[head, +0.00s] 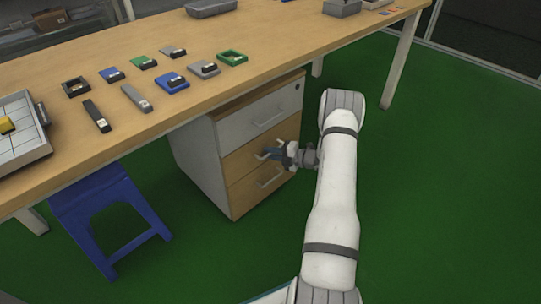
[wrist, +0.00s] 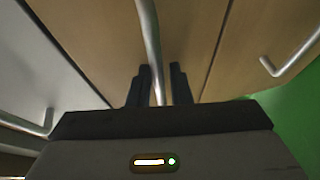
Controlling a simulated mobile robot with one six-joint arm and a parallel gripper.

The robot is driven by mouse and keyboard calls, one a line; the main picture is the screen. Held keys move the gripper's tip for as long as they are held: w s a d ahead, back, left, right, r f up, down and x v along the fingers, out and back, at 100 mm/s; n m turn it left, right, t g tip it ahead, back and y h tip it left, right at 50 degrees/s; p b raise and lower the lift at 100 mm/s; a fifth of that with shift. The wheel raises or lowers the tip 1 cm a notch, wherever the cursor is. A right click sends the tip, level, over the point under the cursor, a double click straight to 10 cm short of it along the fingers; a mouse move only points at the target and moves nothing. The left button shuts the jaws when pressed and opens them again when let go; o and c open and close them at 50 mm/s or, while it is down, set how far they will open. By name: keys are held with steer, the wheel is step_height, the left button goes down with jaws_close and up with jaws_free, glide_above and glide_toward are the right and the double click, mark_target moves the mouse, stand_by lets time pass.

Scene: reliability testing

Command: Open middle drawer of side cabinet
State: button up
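The side cabinet (head: 195,160) stands under the table, with a grey top drawer and two wood-coloured drawers below. The middle drawer (head: 238,164) looks closed, flush with the others. My gripper (head: 268,154) is at its front; it also shows in the wrist view (wrist: 160,72). There, the middle drawer's metal handle (wrist: 150,35) runs between the two dark fingers. The fingers stand apart on either side of the handle, with a narrow gap visible on the right. In the head view my gripper hides most of this handle.
The top drawer handle (head: 268,119) and bottom drawer handle (head: 270,178) are close above and below my gripper. The wooden table (head: 160,110) overhangs the cabinet. A blue stool (head: 105,205) stands to the left. Green floor is free on the right.

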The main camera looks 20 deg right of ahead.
jaws_close()
stand_by(0.3)
